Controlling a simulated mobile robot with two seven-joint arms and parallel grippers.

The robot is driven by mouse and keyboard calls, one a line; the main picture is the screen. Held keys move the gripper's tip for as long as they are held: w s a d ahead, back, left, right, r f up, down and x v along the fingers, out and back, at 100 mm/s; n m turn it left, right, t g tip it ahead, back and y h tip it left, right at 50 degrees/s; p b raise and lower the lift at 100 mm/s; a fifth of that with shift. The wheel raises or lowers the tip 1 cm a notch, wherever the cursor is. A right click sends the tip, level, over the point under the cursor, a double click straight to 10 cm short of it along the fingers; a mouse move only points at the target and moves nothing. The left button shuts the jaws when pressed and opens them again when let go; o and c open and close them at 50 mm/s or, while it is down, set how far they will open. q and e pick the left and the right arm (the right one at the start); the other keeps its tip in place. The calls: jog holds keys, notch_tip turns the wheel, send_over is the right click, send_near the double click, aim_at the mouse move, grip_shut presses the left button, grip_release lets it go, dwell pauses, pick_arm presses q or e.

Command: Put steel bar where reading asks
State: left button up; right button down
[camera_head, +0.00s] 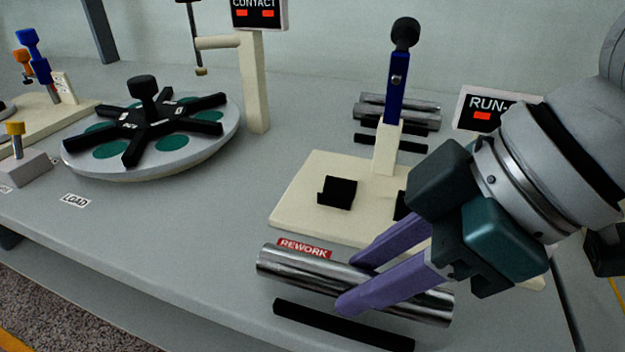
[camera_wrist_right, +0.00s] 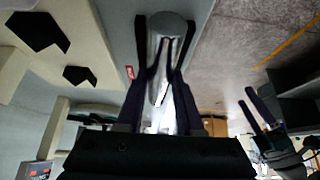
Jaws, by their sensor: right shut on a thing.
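A shiny steel bar (camera_head: 300,272) lies across the front of the bench beside the red REWORK label (camera_head: 304,248). My right gripper (camera_head: 355,284) is shut on this bar, its purple fingers on either side. The bar also shows end-on between the fingers in the wrist view (camera_wrist_right: 167,30). A black rail (camera_head: 342,326) lies in front of the bar; I cannot tell if the bar touches a support. A RUN display (camera_head: 483,112) with a red mark is partly hidden by my right arm. My left gripper (camera_wrist_right: 254,98) appears only in the wrist view, fingers apart.
More steel bars (camera_head: 400,104) lie on black rails at the back. A cream base (camera_head: 300,205) carries black cradles and a blue lever (camera_head: 394,98). A round turntable (camera_head: 215,148) and a CONTACT display (camera_head: 259,13) stand left. The bench front between LOAD (camera_head: 75,200) and REWORK is clear.

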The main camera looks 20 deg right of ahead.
jog(key=shift+f, duration=0.45)
dwell(0.4)
jog(key=shift+c, duration=2.3)
grip_release()
